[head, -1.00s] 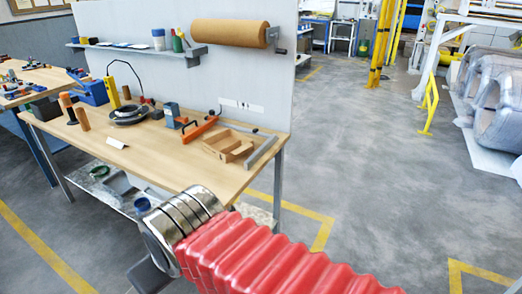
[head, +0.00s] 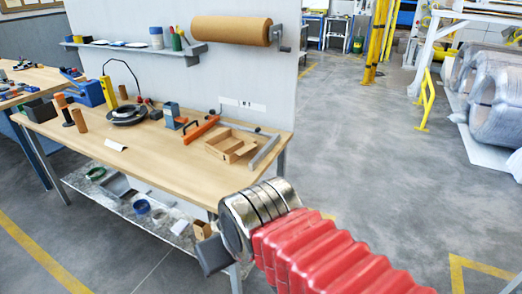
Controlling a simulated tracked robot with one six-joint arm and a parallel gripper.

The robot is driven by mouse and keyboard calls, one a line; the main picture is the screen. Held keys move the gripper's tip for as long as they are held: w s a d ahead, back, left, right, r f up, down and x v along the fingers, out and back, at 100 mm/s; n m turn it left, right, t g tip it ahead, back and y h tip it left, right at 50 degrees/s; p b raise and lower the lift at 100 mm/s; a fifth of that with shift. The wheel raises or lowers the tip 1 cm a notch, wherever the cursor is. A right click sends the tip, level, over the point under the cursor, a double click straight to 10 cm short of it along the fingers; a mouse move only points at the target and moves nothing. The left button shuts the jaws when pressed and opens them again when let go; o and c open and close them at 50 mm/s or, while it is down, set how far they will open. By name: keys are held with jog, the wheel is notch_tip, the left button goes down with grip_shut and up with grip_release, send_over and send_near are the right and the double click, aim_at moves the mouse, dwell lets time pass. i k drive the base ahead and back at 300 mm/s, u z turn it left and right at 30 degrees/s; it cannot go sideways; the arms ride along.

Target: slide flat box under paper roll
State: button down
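The brown paper roll (head: 230,30) hangs level on a bracket with a crank at its right end, on the grey back panel above the workbench. My arm, with a red ribbed sleeve and shiny metal rings, reaches in from the lower right. Its dark grey end (head: 212,254) is in front of the bench's front edge. My gripper's fingers cannot be made out.
The wooden workbench (head: 150,165) holds a black coil (head: 127,114), an orange-handled tool (head: 200,129) and a grey angle bar (head: 264,153). A shelf (head: 135,46) is left of the roll. A small brown block (head: 202,230) shows low beside my arm's end. Open floor lies right.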

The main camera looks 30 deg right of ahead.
aim_at(220, 141)
jog(key=z, duration=0.05)
jog(key=i, duration=0.95)
jog(key=u, duration=0.05)
